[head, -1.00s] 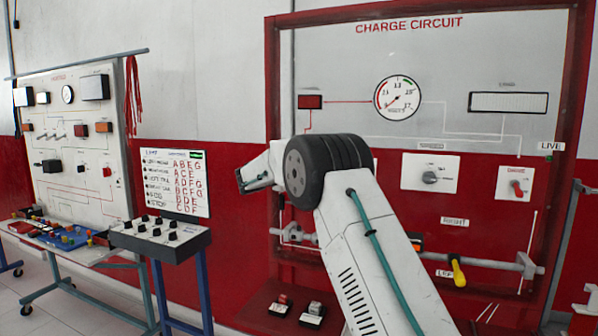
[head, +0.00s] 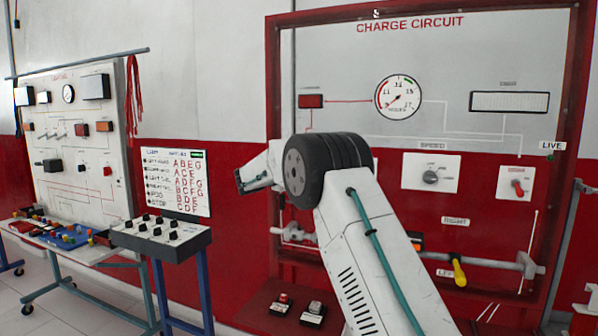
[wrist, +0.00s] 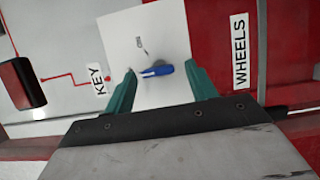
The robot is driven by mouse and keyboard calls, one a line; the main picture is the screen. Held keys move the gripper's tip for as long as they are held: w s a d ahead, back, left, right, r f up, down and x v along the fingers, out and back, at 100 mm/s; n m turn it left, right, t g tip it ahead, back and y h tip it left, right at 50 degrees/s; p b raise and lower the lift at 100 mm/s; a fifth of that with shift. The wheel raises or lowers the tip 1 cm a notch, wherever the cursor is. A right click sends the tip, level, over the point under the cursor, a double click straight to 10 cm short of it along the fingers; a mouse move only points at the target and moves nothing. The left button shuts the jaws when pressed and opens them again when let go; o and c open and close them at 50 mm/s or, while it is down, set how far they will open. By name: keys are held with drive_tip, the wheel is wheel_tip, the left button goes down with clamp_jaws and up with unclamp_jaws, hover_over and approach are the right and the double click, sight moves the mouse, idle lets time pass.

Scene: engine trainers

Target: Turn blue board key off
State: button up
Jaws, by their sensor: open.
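The blue key (wrist: 155,72) sits on a white plate (wrist: 130,30) beside the label "KEY" (wrist: 97,79) in the wrist view. It lies about level across the picture, its narrow end to the left. My gripper (wrist: 160,76) is open, with one teal finger on each side of the key. I cannot tell whether either finger touches it. In the head view my gripper (head: 254,184) is in front of the red wall, left of the charge circuit board (head: 430,60). The blue key does not show there.
A "WHEELS" label (wrist: 240,52) is right of the plate, and a dark block (wrist: 22,84) is to its left. In the head view, a switch box (head: 160,236) stands below and left of my gripper. The charge board's yellow-handled lever (head: 458,271) sticks out at the right.

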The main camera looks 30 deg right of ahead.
drive_tip(key=v, duration=0.7)
drive_tip(key=shift+a, duration=0.15)
drive_tip(key=s+a+f+g+y, duration=0.2)
drive_tip(key=s+f+g+y, duration=0.3)
drive_tip(key=s+f, duration=0.7)
drive_tip(key=s+a+m+y, duration=0.1)
drive_tip(key=s+a+y, duration=0.3)
drive_tip(key=s, duration=1.1)
drive_tip(key=s+a+m+t+y, duration=0.1)
drive_tip(key=s+a+y, duration=0.3)
drive_tip(key=s, duration=1.1)
drive_tip(key=s+a+m+y, duration=0.1)
drive_tip(key=s+a+y, duration=0.3)
drive_tip(key=s, duration=1.1)
drive_tip(key=shift+s+a+t, duration=0.15)
drive_tip(key=shift+a+t, duration=0.15)
drive_tip(key=shift+a, duration=1.55)
